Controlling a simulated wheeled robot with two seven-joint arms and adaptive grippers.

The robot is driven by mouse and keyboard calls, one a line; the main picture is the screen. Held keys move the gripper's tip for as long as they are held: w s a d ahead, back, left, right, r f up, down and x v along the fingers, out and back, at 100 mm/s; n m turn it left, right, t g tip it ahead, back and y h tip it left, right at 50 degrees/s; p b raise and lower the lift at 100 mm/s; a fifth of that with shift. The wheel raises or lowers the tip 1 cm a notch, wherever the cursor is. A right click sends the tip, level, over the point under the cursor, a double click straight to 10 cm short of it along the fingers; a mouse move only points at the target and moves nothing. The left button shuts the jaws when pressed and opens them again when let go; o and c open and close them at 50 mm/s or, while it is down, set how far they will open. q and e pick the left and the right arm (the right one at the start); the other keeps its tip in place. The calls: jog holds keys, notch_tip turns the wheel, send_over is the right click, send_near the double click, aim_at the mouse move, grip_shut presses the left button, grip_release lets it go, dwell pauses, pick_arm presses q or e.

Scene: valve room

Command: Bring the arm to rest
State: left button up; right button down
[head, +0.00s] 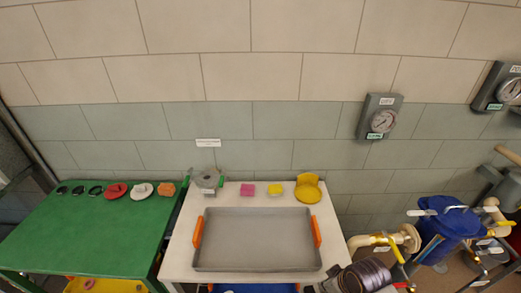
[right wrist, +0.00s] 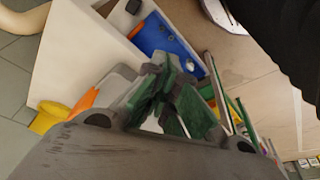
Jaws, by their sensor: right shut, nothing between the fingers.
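My right gripper (right wrist: 168,98) shows in the right wrist view with its green-padded fingers drawn together, and nothing shows between them. The white table (right wrist: 80,50), a blue bin (right wrist: 165,38) and an orange handle (right wrist: 85,98) appear beyond the fingers. In the head view, part of my right arm shows at the bottom edge, right of the white table (head: 180,250), and its fingers cannot be made out there. My left arm and gripper are not in view.
A grey tray (head: 255,265) with orange handles sits on the white table, with pink (head: 247,190) and yellow (head: 275,189) blocks behind it. A green table (head: 90,232) with several small parts stands left. Pipes and a blue valve body (head: 447,225) crowd the right.

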jog(key=shift+s+d+r+m+h, duration=0.7)
jog(key=shift+s+d+r+m, duration=0.4)
jog(key=shift+r+m, duration=0.95)
jog(key=s+f, duration=0.3)
jog(key=f, duration=3.1)
jog(key=s+d+f+g, duration=0.1)
jog(key=s+d+f, duration=0.1)
jog(key=s+f, duration=0.7)
jog(key=s+d+f, duration=0.1)
jog(key=s+f, duration=0.9)
jog(key=s, duration=0.3)
jog(key=shift+d+g, duration=0.4)
